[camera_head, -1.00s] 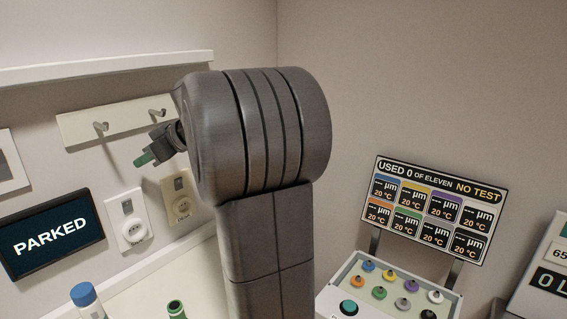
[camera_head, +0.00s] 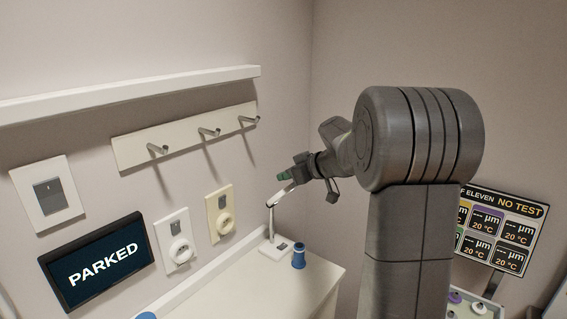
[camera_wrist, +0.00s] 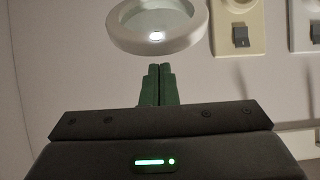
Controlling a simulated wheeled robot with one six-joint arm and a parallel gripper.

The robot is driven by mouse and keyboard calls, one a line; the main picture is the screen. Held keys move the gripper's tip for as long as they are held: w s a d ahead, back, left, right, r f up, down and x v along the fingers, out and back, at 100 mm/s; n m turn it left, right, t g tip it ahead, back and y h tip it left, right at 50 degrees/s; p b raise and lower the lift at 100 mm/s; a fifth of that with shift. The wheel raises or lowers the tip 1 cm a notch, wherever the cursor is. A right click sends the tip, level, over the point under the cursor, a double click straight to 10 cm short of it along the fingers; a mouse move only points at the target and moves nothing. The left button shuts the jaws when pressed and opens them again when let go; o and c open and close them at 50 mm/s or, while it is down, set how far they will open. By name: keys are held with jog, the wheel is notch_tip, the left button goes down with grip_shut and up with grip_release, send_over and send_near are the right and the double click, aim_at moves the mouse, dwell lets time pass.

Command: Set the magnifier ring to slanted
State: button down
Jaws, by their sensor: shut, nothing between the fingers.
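The magnifier is a slim white stand (camera_head: 271,222) on the white counter, with a thin arm reaching up and right toward my gripper. Its ring is hard to make out there, near or behind my gripper. In the wrist view the white magnifier ring (camera_wrist: 124,38) is large at the top centre, its lens facing partly toward the camera. My gripper (camera_head: 283,177) has green fingertips, which show together in the wrist view (camera_wrist: 158,70), just below the ring's lower rim with a small gap in the picture. It is shut and empty.
A blue spool-like object (camera_head: 299,257) stands beside the magnifier base on the counter (camera_head: 250,293). Two wall sockets (camera_head: 180,249) (camera_head: 221,215), a rail with hooks (camera_head: 185,139) and a "PARKED" screen (camera_head: 96,262) are on the wall. A results panel (camera_head: 506,228) stands right.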

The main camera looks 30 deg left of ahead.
jog(key=shift+d+f, duration=0.2)
jog(key=shift+d, duration=0.35)
jog(key=shift+s+d+f, duration=0.1)
jog(key=shift+d+f, duration=0.05)
jog(key=shift+f, duration=0.2)
jog(key=f+b, duration=0.1)
jog(key=b, duration=0.1)
jog(key=shift+d+b, duration=0.25)
jog(key=shift+b, duration=0.05)
jog(key=b, duration=0.3)
jog(key=shift+d+f+y, duration=0.15)
jog(key=shift+d+y, duration=0.2)
jog(key=shift+y, duration=0.05)
